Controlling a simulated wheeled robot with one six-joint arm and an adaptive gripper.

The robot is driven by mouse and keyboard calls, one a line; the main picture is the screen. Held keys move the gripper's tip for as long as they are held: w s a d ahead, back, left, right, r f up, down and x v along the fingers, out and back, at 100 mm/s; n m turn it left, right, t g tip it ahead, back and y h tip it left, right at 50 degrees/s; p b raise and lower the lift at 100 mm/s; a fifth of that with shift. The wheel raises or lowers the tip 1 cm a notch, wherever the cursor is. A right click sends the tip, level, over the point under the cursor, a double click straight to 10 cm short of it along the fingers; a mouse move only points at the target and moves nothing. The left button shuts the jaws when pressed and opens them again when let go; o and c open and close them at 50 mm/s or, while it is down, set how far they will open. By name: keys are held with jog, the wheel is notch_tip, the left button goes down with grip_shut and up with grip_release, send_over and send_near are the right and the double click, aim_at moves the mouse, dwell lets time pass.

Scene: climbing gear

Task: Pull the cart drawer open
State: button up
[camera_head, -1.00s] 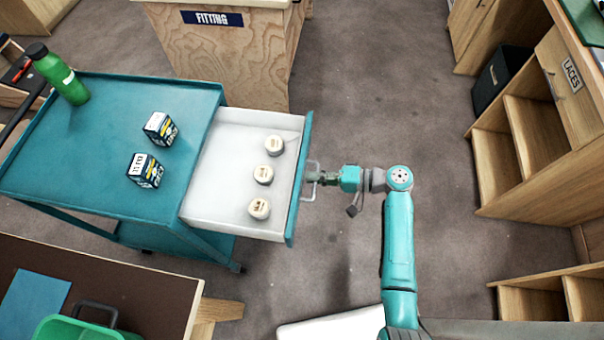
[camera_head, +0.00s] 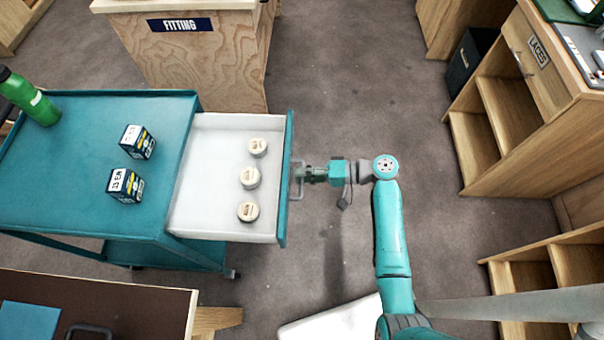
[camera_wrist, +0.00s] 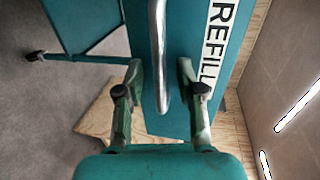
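The teal cart (camera_head: 70,130) stands at the left. Its white drawer (camera_head: 205,180) is pulled well out to the right, with a teal front (camera_head: 286,170). The front shows at the wrist with a REFILL label (camera_wrist: 215,40). My gripper (camera_head: 303,174) is at the silver drawer handle (camera_head: 297,187). In the wrist view the handle bar (camera_wrist: 158,50) passes between the two fingers of my gripper (camera_wrist: 159,75), with a visible gap on each side. The fingers stand apart and appear not to grip the bar.
Three white rolls (camera_head: 249,178) lie in the drawer. Two dark boxes (camera_head: 126,185) and a green bottle (camera_head: 38,105) stand on the cart top. A wooden FITTING counter (camera_head: 200,60) is behind; wooden shelves (camera_head: 510,120) are at right. Floor between is clear.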

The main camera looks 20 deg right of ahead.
jog(key=v, duration=1.1)
jog(key=shift+d, duration=0.35)
jog(key=shift+s, duration=0.1)
